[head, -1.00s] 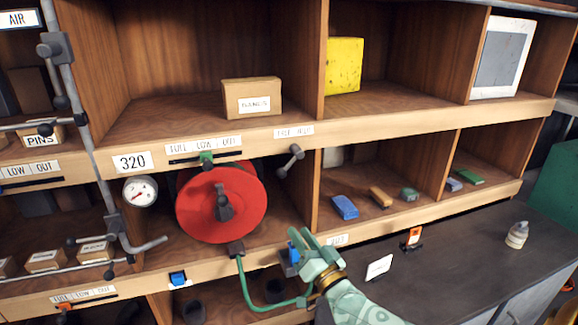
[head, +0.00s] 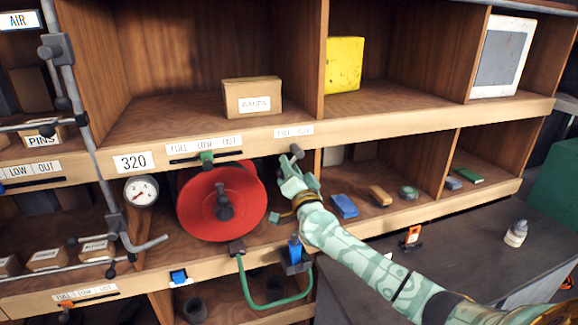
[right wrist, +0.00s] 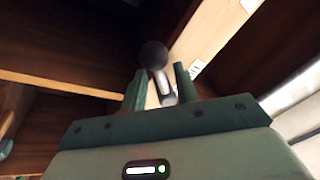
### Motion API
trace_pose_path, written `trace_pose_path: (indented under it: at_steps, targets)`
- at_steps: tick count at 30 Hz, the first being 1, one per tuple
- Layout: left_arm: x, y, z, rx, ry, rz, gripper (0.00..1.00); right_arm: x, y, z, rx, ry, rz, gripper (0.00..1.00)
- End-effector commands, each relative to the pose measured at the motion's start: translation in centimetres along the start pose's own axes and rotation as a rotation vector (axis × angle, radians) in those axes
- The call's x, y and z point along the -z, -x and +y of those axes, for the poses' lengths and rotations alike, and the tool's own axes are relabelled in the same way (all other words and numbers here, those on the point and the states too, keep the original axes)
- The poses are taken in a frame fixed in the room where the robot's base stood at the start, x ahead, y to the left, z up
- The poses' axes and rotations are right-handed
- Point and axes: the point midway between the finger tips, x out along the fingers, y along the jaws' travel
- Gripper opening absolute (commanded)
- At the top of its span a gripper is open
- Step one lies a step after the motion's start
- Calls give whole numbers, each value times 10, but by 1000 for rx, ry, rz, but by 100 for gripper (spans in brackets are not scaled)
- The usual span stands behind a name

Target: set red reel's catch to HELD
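The red reel (head: 222,200) sits in the middle compartment below the 320 label. Its catch lever (head: 296,152) is at the shelf edge just right of the reel, under a small label (head: 293,132) too blurred to read surely. My right gripper (head: 288,176) is at the lever and hides most of it, so its setting cannot be told. In the right wrist view, the lever's dark ball knob (right wrist: 153,54) stands just beyond my fingertips, and its pale shank lies between the two open fingers (right wrist: 160,82). My left gripper is not in view.
A green hose (head: 268,302) hangs below the reel near a blue nozzle (head: 295,248) at the lower shelf edge. A slider with a green knob (head: 207,157) is above the reel. Vertical grey pipework (head: 85,150) and a gauge (head: 141,190) stand left.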

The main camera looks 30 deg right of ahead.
Motion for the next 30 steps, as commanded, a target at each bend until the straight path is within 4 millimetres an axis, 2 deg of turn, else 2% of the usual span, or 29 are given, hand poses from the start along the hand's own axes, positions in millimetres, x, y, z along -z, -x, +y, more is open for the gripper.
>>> trace_pose_path:
  at_steps: [4,13,16,17,30]
  targets:
    - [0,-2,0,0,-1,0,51,0,-12,0,0,1,0,31]
    - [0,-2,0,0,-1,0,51,0,-14,0,0,0,-1,31]
    - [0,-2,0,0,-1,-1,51,0,-14,0,0,0,-1,3]
    - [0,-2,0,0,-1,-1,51,0,-14,0,0,0,-1,0]
    - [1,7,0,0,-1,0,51,1,-14,2,10,59,-13,0]
